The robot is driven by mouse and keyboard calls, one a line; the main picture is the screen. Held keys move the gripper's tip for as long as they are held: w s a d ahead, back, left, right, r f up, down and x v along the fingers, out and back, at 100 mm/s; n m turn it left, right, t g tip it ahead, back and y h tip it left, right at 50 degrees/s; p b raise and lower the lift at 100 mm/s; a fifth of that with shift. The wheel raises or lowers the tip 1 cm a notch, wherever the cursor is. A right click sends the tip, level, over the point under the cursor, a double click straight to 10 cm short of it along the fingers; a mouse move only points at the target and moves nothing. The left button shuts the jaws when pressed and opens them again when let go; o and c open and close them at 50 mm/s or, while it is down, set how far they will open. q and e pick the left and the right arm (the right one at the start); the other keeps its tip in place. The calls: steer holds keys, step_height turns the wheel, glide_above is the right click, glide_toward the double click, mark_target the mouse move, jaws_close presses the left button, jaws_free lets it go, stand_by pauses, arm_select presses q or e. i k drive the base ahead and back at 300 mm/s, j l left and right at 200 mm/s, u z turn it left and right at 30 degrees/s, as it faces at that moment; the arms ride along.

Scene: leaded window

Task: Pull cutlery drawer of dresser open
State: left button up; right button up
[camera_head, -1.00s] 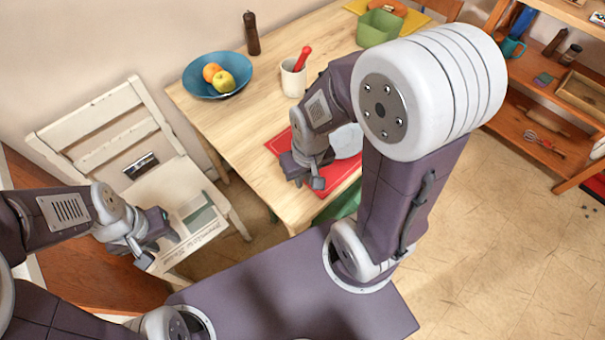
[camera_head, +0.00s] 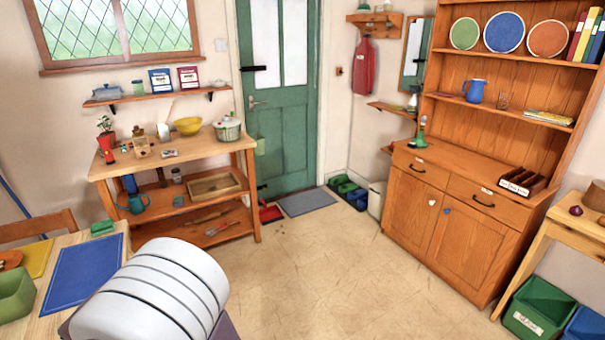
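The wooden dresser (camera_head: 466,224) stands against the right wall in the head view. It has two drawers side by side above two cupboard doors. The left drawer (camera_head: 421,168) and the right drawer (camera_head: 489,202) both look shut, each with a dark handle and a small label. The labels are too small to read, so I cannot tell which drawer is for cutlery. Neither of my grippers is in view. A white rounded part of my arm shows at the bottom left, well away from the dresser.
Tiled floor (camera_head: 310,262) lies clear before the dresser. A table (camera_head: 110,262) is at the left, a wooden workbench (camera_head: 178,152) behind it. A dark mat (camera_head: 306,202) lies by the green door (camera_head: 284,120).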

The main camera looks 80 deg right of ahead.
mark_target(514, 214)
steer(key=z, duration=3.95)
